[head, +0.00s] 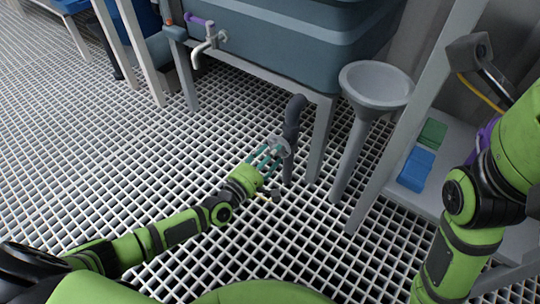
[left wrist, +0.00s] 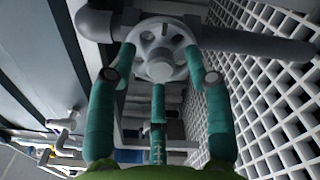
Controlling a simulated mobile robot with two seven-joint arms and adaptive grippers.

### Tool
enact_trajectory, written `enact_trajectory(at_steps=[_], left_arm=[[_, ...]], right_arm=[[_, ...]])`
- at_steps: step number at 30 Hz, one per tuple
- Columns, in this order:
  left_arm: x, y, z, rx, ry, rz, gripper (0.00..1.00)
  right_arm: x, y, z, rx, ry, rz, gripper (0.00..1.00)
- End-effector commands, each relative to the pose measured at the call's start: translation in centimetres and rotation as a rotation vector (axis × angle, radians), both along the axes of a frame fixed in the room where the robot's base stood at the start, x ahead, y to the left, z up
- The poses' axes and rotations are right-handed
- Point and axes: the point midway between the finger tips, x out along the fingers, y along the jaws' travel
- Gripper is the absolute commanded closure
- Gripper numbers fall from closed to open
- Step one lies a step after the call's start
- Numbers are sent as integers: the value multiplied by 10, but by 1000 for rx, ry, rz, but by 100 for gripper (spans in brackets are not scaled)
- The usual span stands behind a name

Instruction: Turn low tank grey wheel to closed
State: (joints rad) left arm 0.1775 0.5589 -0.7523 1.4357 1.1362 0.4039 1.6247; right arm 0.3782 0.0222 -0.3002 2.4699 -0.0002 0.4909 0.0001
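The grey wheel (left wrist: 160,48) is a spoked handwheel on a dark pipe (left wrist: 250,42). In the head view the wheel (head: 280,146) shows small at the tip of my left gripper (head: 268,155), beside the dark upright pipe (head: 293,125) below the tank. In the left wrist view my left gripper (left wrist: 160,75) has its teal fingers spread, one on each side of the wheel and one below. The side fingertips are close to the rim; I cannot tell whether they touch it.
A blue-grey tank (head: 270,45) stands on a grey frame above the pipe. A grey funnel (head: 377,88) on a post is to the right. A shelf with a blue item (head: 416,168) and a green item (head: 433,132) stands further right. The grating floor (head: 130,150) at left is clear.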

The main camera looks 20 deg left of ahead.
Motion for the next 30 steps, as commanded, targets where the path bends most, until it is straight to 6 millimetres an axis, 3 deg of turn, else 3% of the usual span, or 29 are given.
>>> enact_trajectory(at_steps=[1,3,4,17,30], left_arm=[[0,0,0,0,0,0,65],[0,0,0,0,0,0,93],[0,0,0,0,0,0,100],[0,-1,1,38,-15,-2,100],[-1,-2,2,340,-126,-2,100]], right_arm=[[0,0,0,0,0,0,60],[0,0,0,0,0,0,60],[0,0,0,0,0,0,60],[-1,0,2,0,-2,1,60],[7,-1,-1,2,32,2,60]])
